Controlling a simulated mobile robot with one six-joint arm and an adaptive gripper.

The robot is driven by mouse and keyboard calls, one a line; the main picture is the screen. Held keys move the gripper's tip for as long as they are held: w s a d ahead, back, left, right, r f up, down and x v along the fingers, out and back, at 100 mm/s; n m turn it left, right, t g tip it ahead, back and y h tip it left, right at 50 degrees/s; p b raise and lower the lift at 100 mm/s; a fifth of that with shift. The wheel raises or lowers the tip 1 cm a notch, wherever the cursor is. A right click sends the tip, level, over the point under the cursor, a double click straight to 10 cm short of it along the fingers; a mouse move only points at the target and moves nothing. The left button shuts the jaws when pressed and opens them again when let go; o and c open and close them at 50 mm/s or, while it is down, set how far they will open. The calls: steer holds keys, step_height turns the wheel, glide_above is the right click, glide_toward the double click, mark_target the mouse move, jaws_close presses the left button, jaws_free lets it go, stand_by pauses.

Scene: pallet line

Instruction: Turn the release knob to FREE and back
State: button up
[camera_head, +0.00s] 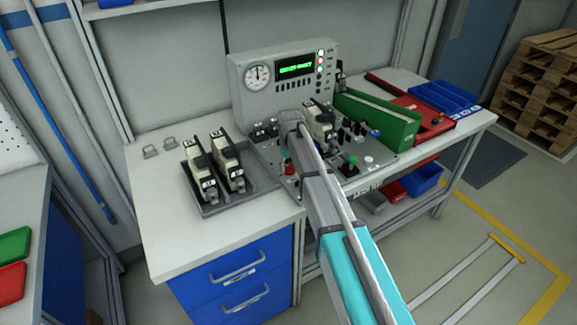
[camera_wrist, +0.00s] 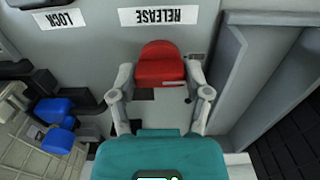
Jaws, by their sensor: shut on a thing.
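The red knob (camera_wrist: 162,62) shows in the wrist view beside the RELEASE label (camera_wrist: 158,16), which appears upside down. My gripper (camera_wrist: 160,84) has a finger on each side of the knob and is shut on it. The knob's underside and the full finger contact are partly hidden. No FREE mark is readable, so the knob's setting cannot be told. In the head view, my arm reaches over the control panel (camera_head: 372,172) and covers part of it. A small red part (camera_head: 289,168) shows left of the arm there; I cannot tell if it is the same knob.
A LOCK label (camera_wrist: 60,18) and a blue part (camera_wrist: 55,112) lie left of the knob in the wrist view. A grey tray (camera_head: 211,209) with cream devices stands left of the panel. A green bin (camera_head: 395,125) is at right. The bench's front left is clear.

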steer(key=o, duration=1.2)
steer(key=shift+c, duration=0.2)
steer(key=shift+r, duration=0.1)
